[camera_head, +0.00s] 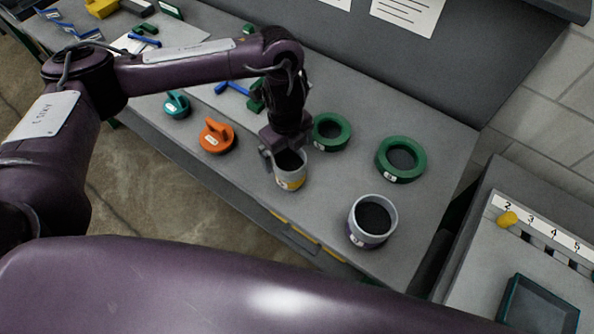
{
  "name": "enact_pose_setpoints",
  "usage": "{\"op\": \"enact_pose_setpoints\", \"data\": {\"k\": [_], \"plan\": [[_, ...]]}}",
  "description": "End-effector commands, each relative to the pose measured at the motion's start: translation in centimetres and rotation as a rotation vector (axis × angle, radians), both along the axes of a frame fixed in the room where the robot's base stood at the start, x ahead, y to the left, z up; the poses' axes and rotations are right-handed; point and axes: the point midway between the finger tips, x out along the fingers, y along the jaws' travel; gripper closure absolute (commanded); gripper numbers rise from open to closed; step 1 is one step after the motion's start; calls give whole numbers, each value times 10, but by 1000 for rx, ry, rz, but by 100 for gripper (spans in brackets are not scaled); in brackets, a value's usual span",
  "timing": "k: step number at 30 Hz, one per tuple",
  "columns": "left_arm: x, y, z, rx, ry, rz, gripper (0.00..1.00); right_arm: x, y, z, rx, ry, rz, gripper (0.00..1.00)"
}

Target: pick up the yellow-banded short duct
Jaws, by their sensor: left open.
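The yellow-banded short duct (289,182) is a light grey open cylinder with a yellow band low on its side and a small pale label. It stands upright near the front edge of the grey bench (345,110). My left gripper (284,154) points down right at the duct's top and is open. One finger shows at the left of the rim, and the gripper hides the back of the rim. I cannot tell whether the fingers touch the duct. My right gripper is not in view.
A second grey duct (372,241) stands to the right. Green rings (401,175) (331,146) lie behind. An orange handled lid (216,137) and a teal one (177,106) lie left. A numbered rack (507,219) and a dark green tray (540,308) are at far right.

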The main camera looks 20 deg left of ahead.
Motion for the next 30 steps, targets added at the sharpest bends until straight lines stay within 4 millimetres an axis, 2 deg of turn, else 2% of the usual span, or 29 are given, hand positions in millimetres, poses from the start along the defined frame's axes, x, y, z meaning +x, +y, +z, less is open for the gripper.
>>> {"op": "enact_pose_setpoints", "data": {"k": [11, 18, 28, 30], "plan": [[-2, -2, -35, 5, 10, -6, 3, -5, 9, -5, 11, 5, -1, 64], [0, -3, -69, 6, 8, -5, 3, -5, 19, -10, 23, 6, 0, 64], [1, -3, -75, 7, 4, -7, 3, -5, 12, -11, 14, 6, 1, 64], [1, -3, -75, 7, 4, -7, 11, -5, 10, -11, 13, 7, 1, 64]]}}
